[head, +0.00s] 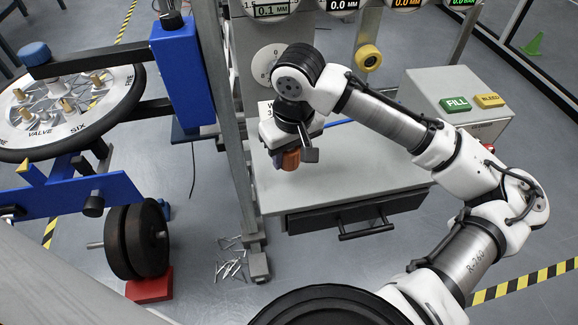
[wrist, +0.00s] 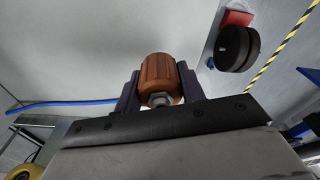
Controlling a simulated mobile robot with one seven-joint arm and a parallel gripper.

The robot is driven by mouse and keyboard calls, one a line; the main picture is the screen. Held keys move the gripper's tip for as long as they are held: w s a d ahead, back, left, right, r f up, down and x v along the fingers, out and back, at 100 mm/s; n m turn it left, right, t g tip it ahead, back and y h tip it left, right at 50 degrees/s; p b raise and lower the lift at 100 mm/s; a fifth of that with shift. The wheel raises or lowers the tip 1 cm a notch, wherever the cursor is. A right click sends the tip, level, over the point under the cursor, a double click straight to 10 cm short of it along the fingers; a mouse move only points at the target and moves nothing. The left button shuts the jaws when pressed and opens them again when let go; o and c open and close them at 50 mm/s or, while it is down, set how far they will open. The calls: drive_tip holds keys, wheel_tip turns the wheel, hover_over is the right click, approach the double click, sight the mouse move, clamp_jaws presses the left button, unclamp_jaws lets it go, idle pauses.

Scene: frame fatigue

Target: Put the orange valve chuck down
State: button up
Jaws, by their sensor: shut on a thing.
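The orange valve chuck (wrist: 160,76) is a ribbed orange-brown cylinder with a metal nut at its near end. My gripper (wrist: 160,84) is shut on it, with one dark finger on each side, in the wrist view. In the head view the chuck (head: 290,159) shows below my gripper (head: 291,152), over the grey bench top (head: 365,175). I cannot tell how high the chuck is above the bench. Part of it is hidden by the gripper in the head view.
A blue hose (wrist: 48,104) lies on the bench. A drawer (head: 340,218) with a handle is under the bench top. A box with green FILL (head: 455,105) and yellow BLEED buttons stands at the right. A wheel (head: 60,110) in a blue stand is left. The bench's right part is clear.

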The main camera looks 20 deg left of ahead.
sight(293, 152)
drive_tip(key=shift+f, duration=2.6)
drive_tip(key=shift+f, duration=0.2)
drive_tip(key=o, duration=1.1)
drive_tip(key=shift+r, duration=0.1)
drive_tip(key=r, duration=0.8)
drive_tip(key=s+d+r+b, duration=0.1)
drive_tip(key=r, duration=0.3)
drive_tip(key=shift+r, duration=0.1)
